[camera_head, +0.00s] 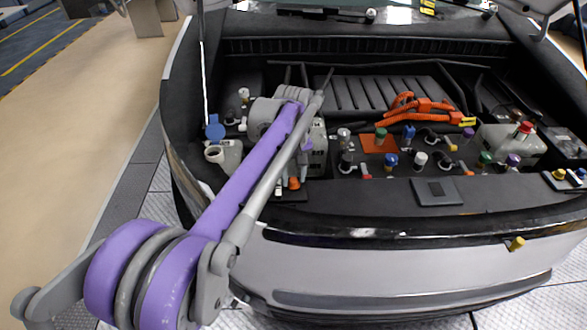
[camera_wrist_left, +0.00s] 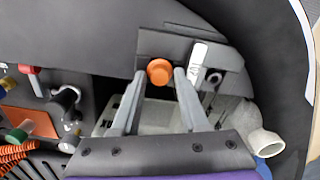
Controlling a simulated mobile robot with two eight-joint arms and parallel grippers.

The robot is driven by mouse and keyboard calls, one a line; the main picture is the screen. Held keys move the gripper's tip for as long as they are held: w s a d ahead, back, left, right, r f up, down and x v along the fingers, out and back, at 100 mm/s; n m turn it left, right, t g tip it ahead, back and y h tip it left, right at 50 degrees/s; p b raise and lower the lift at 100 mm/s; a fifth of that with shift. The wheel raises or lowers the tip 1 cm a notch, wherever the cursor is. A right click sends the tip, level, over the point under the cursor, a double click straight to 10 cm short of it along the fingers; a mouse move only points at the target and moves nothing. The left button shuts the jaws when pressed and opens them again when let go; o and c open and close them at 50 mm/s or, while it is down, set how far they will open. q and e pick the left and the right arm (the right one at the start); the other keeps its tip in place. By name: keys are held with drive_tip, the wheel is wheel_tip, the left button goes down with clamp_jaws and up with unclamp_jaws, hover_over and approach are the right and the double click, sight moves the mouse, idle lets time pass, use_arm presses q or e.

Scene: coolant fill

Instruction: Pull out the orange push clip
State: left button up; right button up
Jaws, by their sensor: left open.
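The orange push clip (camera_wrist_left: 160,72) shows in the left wrist view as a round orange head on a dark bracket. In the head view it is a small orange spot (camera_head: 294,183) just below my left gripper, at the front edge of the engine bay. My left gripper (camera_wrist_left: 157,88) is open, with one grey finger on each side of the clip in the wrist view. I cannot tell whether the fingers touch it. The left gripper's tips are mostly hidden behind the arm in the head view. My right gripper is not in view.
A white filler neck (camera_head: 214,153) and a blue cap (camera_head: 214,128) stand left of the arm. An orange cable bundle (camera_head: 420,105) and several coloured caps lie to the right. The dark front panel (camera_head: 380,196) borders the bay.

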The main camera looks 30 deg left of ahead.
sight(294, 179)
use_arm(q)
clamp_jaws()
drive_tip(key=shift+c, duration=1.8)
unclamp_jaws()
clamp_jaws()
drive_tip(key=shift+r+p, duration=0.3)
drive_tip(key=shift+r+p, duration=1.65)
drive_tip(key=shift+r, duration=0.4)
